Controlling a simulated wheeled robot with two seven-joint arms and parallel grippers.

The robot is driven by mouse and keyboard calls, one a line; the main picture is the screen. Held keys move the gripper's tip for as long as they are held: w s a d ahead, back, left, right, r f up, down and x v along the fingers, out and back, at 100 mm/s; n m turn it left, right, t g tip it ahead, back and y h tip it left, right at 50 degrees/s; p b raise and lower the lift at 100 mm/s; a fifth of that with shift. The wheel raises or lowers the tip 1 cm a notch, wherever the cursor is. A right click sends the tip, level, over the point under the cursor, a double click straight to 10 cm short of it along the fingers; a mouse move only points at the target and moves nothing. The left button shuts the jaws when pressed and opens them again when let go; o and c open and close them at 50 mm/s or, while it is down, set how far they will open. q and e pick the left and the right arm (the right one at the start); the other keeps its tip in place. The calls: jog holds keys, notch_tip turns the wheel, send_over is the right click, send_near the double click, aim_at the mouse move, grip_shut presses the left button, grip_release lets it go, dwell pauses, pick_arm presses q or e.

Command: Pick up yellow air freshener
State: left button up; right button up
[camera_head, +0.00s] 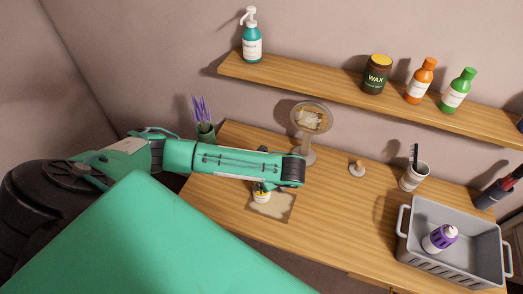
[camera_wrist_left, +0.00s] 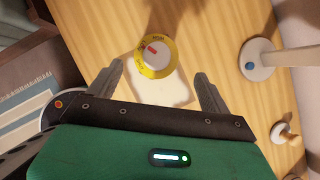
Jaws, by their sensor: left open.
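The yellow air freshener (camera_head: 262,198), white-topped with a yellow band and a red mark, stands on a small mat (camera_head: 284,209) on the wooden table. In the left wrist view the air freshener (camera_wrist_left: 157,57) shows from above, between and slightly beyond the fingertips, with the mat (camera_wrist_left: 165,95) under it. My left gripper (camera_wrist_left: 159,72) is open, with one finger on each side and a visible gap to each. In the head view the left gripper (camera_head: 262,187) points down over the air freshener and partly hides it. My right gripper is not in view.
A round stand mirror (camera_head: 311,118) is close behind the left wrist. A plant pot (camera_head: 206,135) stands behind my left arm. A grey crate (camera_head: 450,262) with a purple bottle (camera_head: 440,238) is at right, near a cup (camera_head: 413,177). A shelf (camera_head: 310,79) with bottles hangs above.

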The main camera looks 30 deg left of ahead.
aim_at(260, 198)
pick_arm(q)
jog(key=shift+a+f+p, duration=0.35)
jog(key=shift+f+p, duration=0.05)
jog(key=x, duration=0.1)
jog(key=p+x, duration=0.1)
jog(key=x, duration=0.1)
jog(key=shift+s+a+f+p, duration=0.1)
jog(key=shift+s+a+p, duration=0.05)
jog(key=shift+a+p, duration=0.2)
jog(key=shift+a+f, duration=0.2)
jog(key=shift+f, duration=0.3)
jog(key=c, duration=1.5)
jog(key=shift+r, duration=0.1)
